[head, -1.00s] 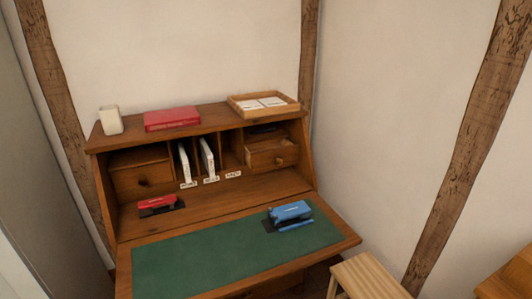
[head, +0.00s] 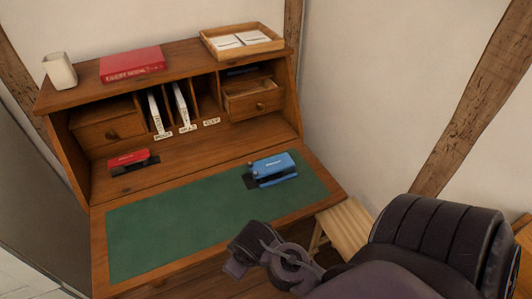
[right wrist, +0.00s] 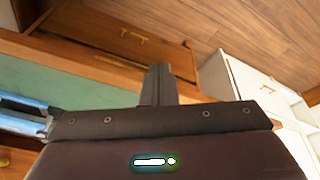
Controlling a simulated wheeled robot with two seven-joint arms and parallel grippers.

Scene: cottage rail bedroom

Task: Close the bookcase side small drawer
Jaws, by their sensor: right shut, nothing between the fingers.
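The writing desk has two small drawers in its upper part. The right small drawer (head: 256,104) has a round knob and stands pulled out, its open top showing. The left small drawer (head: 108,130) looks flush with its frame. My right gripper (right wrist: 157,75) is shut and empty. In the head view my right arm comes in from the lower right, with its dark end (head: 250,250) in front of the desk's front edge, below the blue stapler and well apart from the drawers. My left gripper is not in view.
A tray (head: 242,42), red book (head: 132,63) and cup (head: 59,70) sit on top. A wooden stool (head: 345,228) stands right.

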